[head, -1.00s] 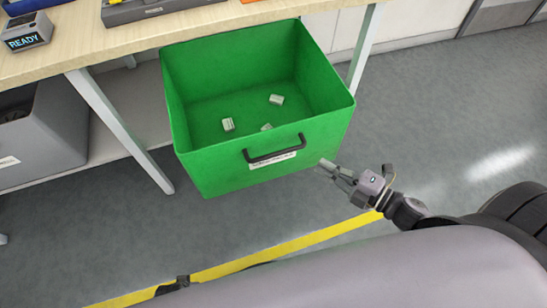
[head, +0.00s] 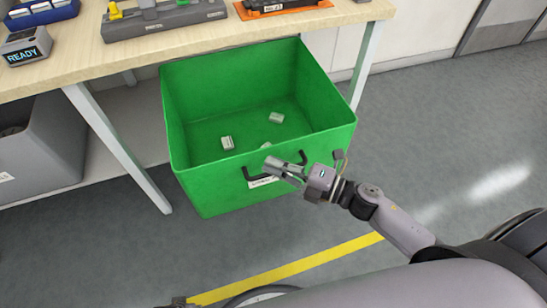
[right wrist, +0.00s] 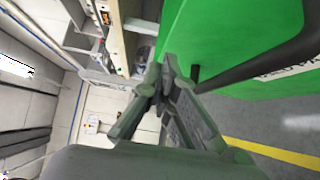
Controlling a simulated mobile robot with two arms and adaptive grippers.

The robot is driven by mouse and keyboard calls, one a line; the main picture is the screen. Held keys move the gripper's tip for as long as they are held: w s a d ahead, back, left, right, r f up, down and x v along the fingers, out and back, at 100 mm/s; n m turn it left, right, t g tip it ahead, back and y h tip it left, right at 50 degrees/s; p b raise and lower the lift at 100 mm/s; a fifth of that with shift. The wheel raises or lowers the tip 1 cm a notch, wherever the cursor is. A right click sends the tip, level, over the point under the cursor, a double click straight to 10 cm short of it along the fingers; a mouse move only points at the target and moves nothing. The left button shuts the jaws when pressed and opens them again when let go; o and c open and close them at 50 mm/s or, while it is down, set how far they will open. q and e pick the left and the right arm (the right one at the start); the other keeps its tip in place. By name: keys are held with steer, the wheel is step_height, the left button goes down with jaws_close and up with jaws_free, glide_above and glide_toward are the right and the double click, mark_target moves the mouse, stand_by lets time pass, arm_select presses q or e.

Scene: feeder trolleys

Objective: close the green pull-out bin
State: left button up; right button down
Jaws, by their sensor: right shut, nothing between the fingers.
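The green pull-out bin (head: 205,185) stands well out from under the wooden bench in the head view, with several small pale blocks inside. Its dark handle (head: 248,174) is on the front wall above a white label, partly hidden by my right gripper. My right gripper (head: 276,163) is shut and empty, in front of the handle and the upper front wall. In the right wrist view its fingers (right wrist: 165,75) are beside the green wall (right wrist: 245,35) and the dark handle (right wrist: 265,62). I cannot tell whether they touch. My left gripper is not in view.
The wooden bench (head: 160,50) carries a display reading READY (head: 27,50) and grey and orange trays. A table leg (head: 118,150) stands left of the bin, another (head: 366,65) at its right rear. A grey bin (head: 40,140) is at left. The floor in front, with a yellow line (head: 320,256), is clear.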

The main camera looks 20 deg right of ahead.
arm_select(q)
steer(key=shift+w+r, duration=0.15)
arm_select(e)
steer(key=shift+w, duration=0.8)
steer(key=shift+w, duration=0.1)
